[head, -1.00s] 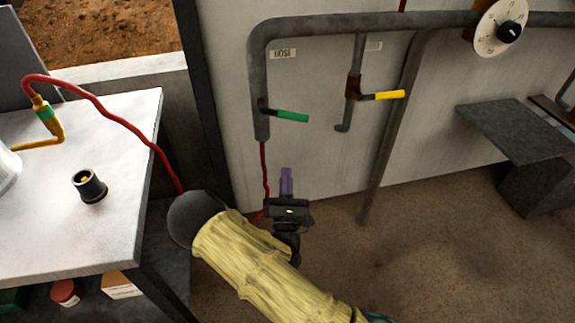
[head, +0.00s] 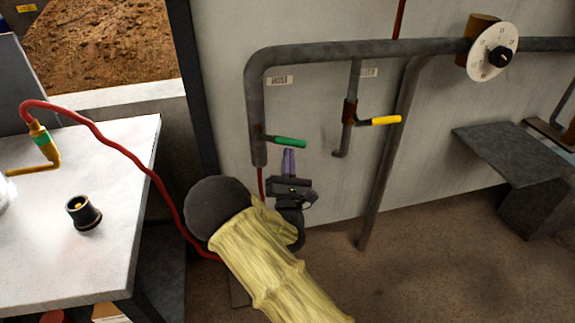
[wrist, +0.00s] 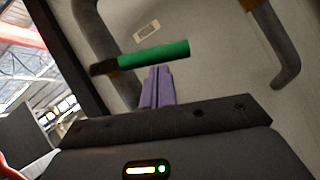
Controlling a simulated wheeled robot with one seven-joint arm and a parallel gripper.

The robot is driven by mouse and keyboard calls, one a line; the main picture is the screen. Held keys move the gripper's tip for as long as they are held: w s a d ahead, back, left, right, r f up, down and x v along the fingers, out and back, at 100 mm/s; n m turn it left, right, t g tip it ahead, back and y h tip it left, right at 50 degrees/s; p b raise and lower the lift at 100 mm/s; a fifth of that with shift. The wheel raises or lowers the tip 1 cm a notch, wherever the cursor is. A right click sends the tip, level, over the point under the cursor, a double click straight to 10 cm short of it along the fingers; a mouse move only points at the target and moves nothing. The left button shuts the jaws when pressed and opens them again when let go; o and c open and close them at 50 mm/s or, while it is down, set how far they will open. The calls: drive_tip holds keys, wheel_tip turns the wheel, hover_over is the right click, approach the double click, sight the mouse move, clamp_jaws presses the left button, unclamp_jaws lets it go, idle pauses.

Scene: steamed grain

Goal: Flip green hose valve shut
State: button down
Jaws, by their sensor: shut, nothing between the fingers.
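The green valve handle (head: 289,142) sticks out to the right from the lower end of the grey left pipe (head: 257,105), roughly level. In the wrist view the green handle (wrist: 155,55) crosses above the fingertips, tilted slightly up to the right. My gripper (head: 289,152) has purple fingers, shut with nothing between them, pointing up just below the handle. In the wrist view its fingertips (wrist: 157,70) appear just under the handle's middle. I cannot tell whether they touch it.
A yellow valve handle (head: 379,121) is on the pipe to the right. A dial (head: 492,53) sits farther right. A white table (head: 110,250) stands left, with a black cup-like part (head: 84,212) on it. A red hose (head: 110,124) runs from the table behind my arm.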

drive_tip(key=shift+w+d+r+p, duration=0.1)
drive_tip(key=shift+d+r+p, duration=0.3)
drive_tip(key=shift+p, duration=0.2)
drive_tip(key=w+f+b+v, duration=0.1)
drive_tip(key=f+v, duration=0.1)
drive_tip(key=v, duration=1)
drive_tip(key=shift+a+f+b, duration=0.25)
drive_tip(key=shift+f+b, duration=0.1)
drive_tip(key=shift+f, duration=0.1)
drive_tip(key=shift+s, duration=0.1)
